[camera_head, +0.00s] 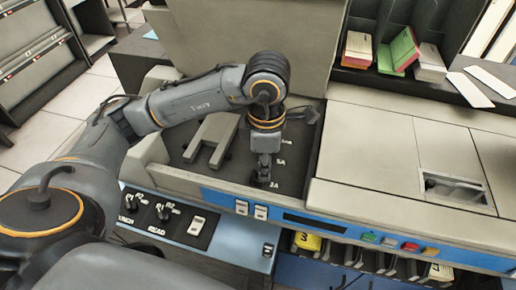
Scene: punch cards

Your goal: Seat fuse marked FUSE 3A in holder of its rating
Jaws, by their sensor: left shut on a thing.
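My left gripper (263,175) points down over the dark recessed panel (226,176). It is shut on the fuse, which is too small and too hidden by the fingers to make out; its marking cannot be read. The fingertips are just above the white 3A label at the panel's front edge. A 5A label shows to the right of the gripper, and a third label farther back is only partly readable. The holders are mostly hidden by my gripper and arm, so I cannot tell whether the fuse touches one. My right gripper is not in view.
A light grey forked piece (211,141) lies at the panel's left. A raised beige cover (398,150) borders it on the right. Knobs and switches (160,212) line the front. Card stacks (400,50) stand at the back right.

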